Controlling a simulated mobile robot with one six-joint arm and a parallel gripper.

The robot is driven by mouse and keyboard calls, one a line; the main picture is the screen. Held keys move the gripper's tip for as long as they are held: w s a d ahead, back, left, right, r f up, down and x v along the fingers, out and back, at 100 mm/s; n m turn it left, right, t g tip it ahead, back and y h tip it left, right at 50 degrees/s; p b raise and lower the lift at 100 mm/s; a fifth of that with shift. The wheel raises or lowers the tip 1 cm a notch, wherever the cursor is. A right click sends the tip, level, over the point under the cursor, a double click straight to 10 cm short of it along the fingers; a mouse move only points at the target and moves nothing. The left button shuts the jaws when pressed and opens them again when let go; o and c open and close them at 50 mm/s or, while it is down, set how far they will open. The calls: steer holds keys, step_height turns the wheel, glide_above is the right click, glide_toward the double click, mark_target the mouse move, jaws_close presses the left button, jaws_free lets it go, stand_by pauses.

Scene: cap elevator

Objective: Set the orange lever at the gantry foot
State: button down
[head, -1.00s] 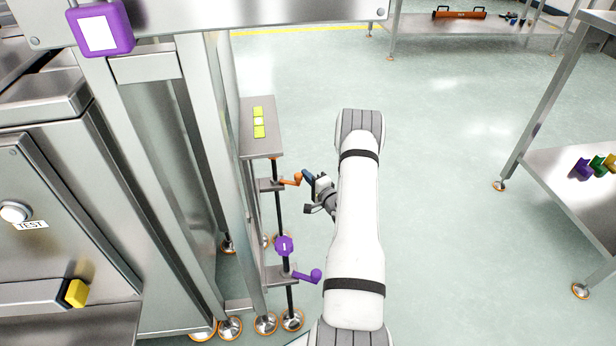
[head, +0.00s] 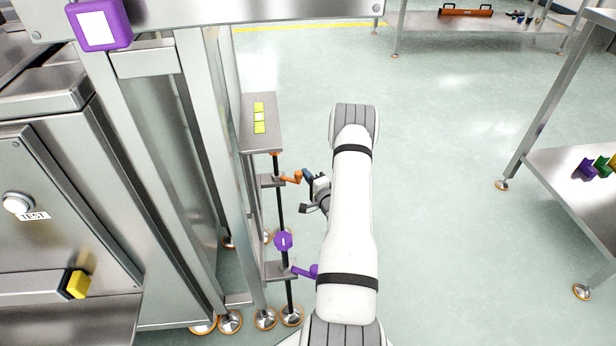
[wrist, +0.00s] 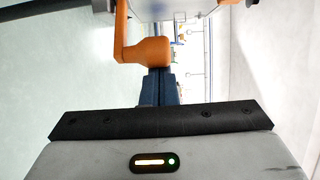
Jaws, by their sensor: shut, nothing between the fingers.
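The orange lever (head: 291,178) sticks out to the right from the upper bracket on the thin dark rod at the gantry foot. In the wrist view the orange lever (wrist: 146,50) fills the upper middle, its knob end directly beyond my fingertips. My gripper (head: 307,174) is at the lever's right side, very close to the knob. In the wrist view my gripper's blue fingers (wrist: 159,76) are together and meet the knob's lower edge, apparently touching it. Nothing is between the fingers.
A purple lever (head: 305,271) and a purple knob (head: 283,241) sit lower on the same rod; my arm partly covers the purple lever. Open floor (head: 440,180) lies right, before a side table (head: 570,180).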

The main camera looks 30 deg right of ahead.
steer(key=s+d+p, duration=0.2)
steer(key=s, duration=0.7)
steer(key=shift+s, duration=0.2)
